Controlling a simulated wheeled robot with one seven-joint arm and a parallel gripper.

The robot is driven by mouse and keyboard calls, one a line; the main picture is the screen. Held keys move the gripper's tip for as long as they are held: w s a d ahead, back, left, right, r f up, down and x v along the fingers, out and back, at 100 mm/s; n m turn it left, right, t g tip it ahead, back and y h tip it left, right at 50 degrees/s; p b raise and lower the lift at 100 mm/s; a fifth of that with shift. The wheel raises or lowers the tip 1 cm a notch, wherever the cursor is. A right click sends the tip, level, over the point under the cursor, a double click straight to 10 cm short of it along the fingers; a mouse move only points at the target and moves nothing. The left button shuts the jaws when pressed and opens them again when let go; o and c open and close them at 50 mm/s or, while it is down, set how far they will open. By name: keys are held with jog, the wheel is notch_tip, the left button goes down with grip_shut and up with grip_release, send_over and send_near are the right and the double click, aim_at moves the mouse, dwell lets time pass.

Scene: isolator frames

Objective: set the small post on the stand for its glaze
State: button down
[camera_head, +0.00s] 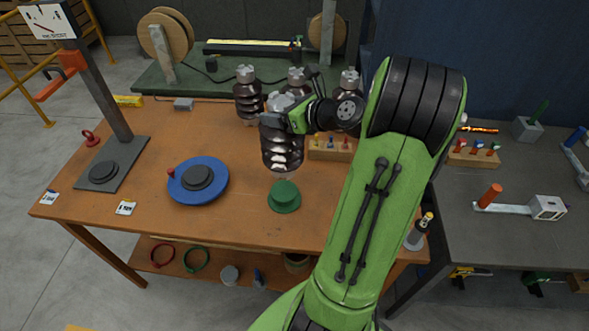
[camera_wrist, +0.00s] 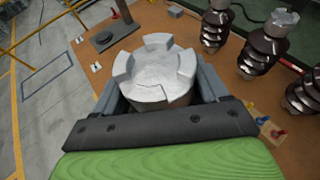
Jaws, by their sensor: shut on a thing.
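My gripper (camera_head: 288,118) is shut on the silver metal cap of a brown ribbed post (camera_head: 282,150). The post hangs upright, and its cap (camera_wrist: 155,72) fills the middle of the wrist view between the two fingers. A blue round stand (camera_head: 218,186) with a dark centre is to the left. A grey plate (camera_head: 128,156) with a dark disc and an upright column is farther left.
Brown ribbed posts (camera_head: 248,100) stand at the table's back, one (camera_head: 349,78) near my arm. A wooden block (camera_head: 328,154) with small coloured pieces lies right of the held post. Tags (camera_head: 125,208) lie along the front edge. The table front between stands is clear.

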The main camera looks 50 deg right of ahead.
aim_at(282, 152)
jog(key=shift+w+a+f+b, duration=0.15)
jog(key=shift+f+b, duration=0.4)
jog(key=shift+f, duration=1.7)
jog(key=shift+w+d+f+b, duration=0.15)
jog(key=shift+f+b, duration=0.4)
jog(key=shift+f, duration=1.65)
jog(key=shift+a+f, duration=0.1)
jog(key=shift+f, duration=0.05)
grip_release()
jog(key=shift+s+f, duration=0.2)
